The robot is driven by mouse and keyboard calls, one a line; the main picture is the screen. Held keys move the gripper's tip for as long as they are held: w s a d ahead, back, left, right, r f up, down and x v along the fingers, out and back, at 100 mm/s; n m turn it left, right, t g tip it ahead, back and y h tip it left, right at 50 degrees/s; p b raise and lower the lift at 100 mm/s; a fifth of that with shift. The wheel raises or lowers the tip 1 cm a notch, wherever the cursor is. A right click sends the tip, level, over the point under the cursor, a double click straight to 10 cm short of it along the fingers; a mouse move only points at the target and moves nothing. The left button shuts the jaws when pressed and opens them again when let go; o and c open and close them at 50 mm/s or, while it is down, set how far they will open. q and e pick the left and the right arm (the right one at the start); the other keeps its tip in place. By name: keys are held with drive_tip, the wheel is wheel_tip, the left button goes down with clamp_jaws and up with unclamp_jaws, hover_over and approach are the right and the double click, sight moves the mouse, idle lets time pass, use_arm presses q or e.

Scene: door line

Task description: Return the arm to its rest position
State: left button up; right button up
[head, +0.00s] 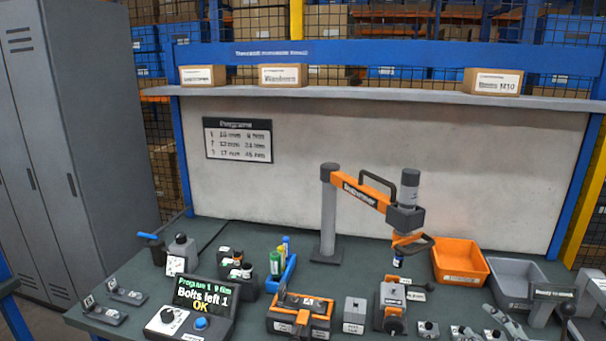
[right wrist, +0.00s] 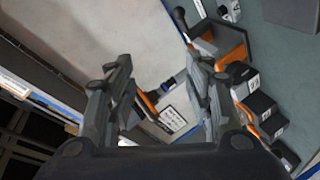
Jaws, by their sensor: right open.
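My right gripper (right wrist: 166,82) is open in the right wrist view, with its two dark fingers apart and nothing between them. In the head view, grey parts at the lower right edge look like this gripper, low over the bench's front right; its fingertips are hard to make out there. My left gripper is not in view. The tool arm, orange and grey (head: 360,195), stands on its post on the bench, its head hanging over the bench middle. The display (head: 205,296) reads "Program 1", "Bolts left 1" and "OK".
The green bench (head: 225,240) holds an orange bin (head: 459,262), a grey bin (head: 517,277), a blue tray (head: 281,272), an orange-black fixture (head: 300,314) and several small front parts. A shelf (head: 380,93) with boxes runs behind. Grey lockers (head: 85,150) stand left. Space above the bench's left side is clear.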

drive_tip(key=s+a+f+m+g, duration=0.3)
drive_tip(key=s+a+f, duration=0.2)
drive_tip(key=f, duration=0.3)
drive_tip(key=s+a+f+m+g, duration=0.25)
drive_tip(key=s+a, duration=0.25)
drive_tip(key=s, duration=0.4)
drive_tip(key=s+a+f+m+g, duration=0.25)
drive_tip(key=s+a+g, duration=0.2)
drive_tip(key=s, duration=0.35)
drive_tip(key=s+a+f+m+g, duration=0.25)
drive_tip(key=s+a, duration=0.25)
drive_tip(key=s, duration=0.4)
wheel_tip(320, 180, down, 32)
drive_tip(key=s+b, duration=0.1)
drive_tip(key=b, duration=0.4)
use_arm(q)
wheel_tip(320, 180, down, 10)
drive_tip(key=b, duration=0.4)
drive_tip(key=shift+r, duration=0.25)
use_arm(e)
drive_tip(key=s+d+f+n+g, duration=0.1)
drive_tip(key=s+d+f+g, duration=0.1)
drive_tip(key=s+f, duration=1.5)
wheel_tip(320, 180, down, 3)
drive_tip(key=shift+d+f, duration=0.2)
drive_tip(key=shift+d, duration=0.4)
